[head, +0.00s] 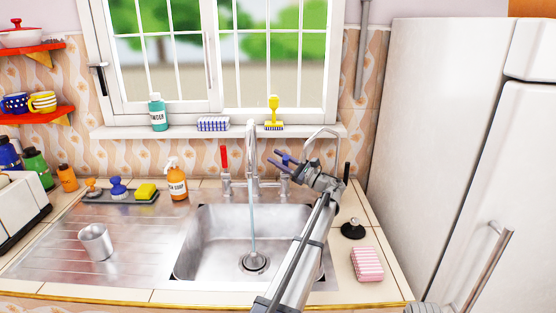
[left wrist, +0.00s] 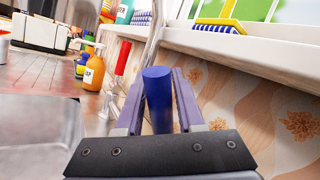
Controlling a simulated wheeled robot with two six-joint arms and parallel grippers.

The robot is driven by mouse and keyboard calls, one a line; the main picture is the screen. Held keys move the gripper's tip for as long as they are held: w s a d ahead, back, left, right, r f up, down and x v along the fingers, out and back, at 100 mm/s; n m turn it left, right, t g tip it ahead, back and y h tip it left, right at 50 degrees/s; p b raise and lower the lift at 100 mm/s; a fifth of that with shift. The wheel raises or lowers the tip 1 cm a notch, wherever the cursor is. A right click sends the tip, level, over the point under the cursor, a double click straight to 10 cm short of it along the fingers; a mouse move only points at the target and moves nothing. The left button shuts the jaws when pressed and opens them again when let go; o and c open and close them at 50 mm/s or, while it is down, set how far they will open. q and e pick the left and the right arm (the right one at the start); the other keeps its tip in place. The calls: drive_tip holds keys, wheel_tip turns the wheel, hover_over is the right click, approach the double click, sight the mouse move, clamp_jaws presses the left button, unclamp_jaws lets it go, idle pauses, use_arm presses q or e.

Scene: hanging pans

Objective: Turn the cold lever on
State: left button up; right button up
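The faucet (head: 250,150) stands behind the sink, with a stream of water (head: 253,225) falling from its spout. The blue cold lever (left wrist: 158,95) stands between the two fingers of my left gripper (left wrist: 160,85) in the left wrist view. The fingers are apart, one on each side of it; whether either touches it is hard to tell. In the head view my left gripper (head: 283,159) is right of the spout and mostly hides the cold lever. The red lever (head: 223,158) is upright left of the spout and also shows in the left wrist view (left wrist: 121,60).
The sink basin (head: 205,240) lies below my left arm. An orange soap bottle (head: 177,180) and a sponge tray (head: 120,197) are at left; a metal cup (head: 96,241) is on the drainboard. A black plunger-like item (head: 353,229) and pink sponge (head: 367,264) are right of the sink.

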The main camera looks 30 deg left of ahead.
use_arm(q)
drive_tip(key=shift+o, duration=1.3)
drive_tip(key=b+v, duration=0.2)
drive_tip(key=v, duration=0.5)
drive_tip(key=shift+d, duration=0.35)
drive_tip(key=shift+f, duration=0.15)
